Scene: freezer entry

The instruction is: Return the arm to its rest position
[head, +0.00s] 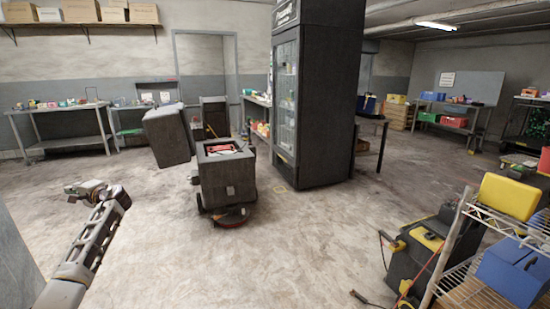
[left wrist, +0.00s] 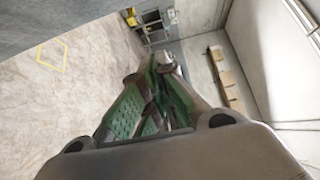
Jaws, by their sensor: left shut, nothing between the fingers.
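My left arm reaches in from the lower left of the head view. Its gripper (head: 84,190) is raised over open floor, touching nothing that I can see. In the left wrist view the two green-and-dark fingers of this gripper (left wrist: 163,60) come together at their tips, shut with nothing between them. My right gripper is in neither view.
A dark wheeled cart (head: 228,180) stands mid-floor before a tall glass-door freezer (head: 318,100). A wire rack (head: 470,292) with yellow and blue bins is at lower right. A workbench (head: 62,112) lines the back wall. The floor (head: 190,265) between is clear.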

